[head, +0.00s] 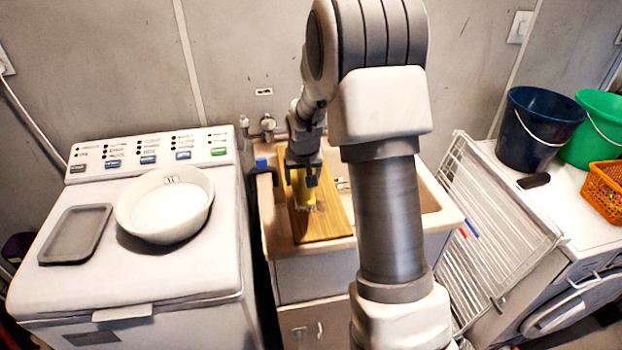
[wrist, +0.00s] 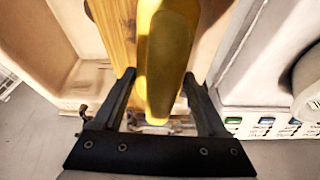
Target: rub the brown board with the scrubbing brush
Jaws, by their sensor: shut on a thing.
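The brown board (head: 325,219) lies across the left part of the sink, and its wood grain also shows in the wrist view (wrist: 116,28). My gripper (head: 303,178) is over the board and shut on the yellow scrubbing brush (head: 304,190). In the wrist view the brush (wrist: 165,60) sits between the two fingers of my gripper (wrist: 160,95). The brush's lower end is at the board's surface in the head view; whether the bristles touch it I cannot tell. My arm hides part of the sink to the right.
The sink (head: 437,217) stands between a white washer (head: 130,275) and a drying rack (head: 490,225). A white bowl (head: 165,207) and grey tray (head: 75,234) are on the washer. A blue item (head: 261,164) is at the sink's back left corner. Buckets stand far right.

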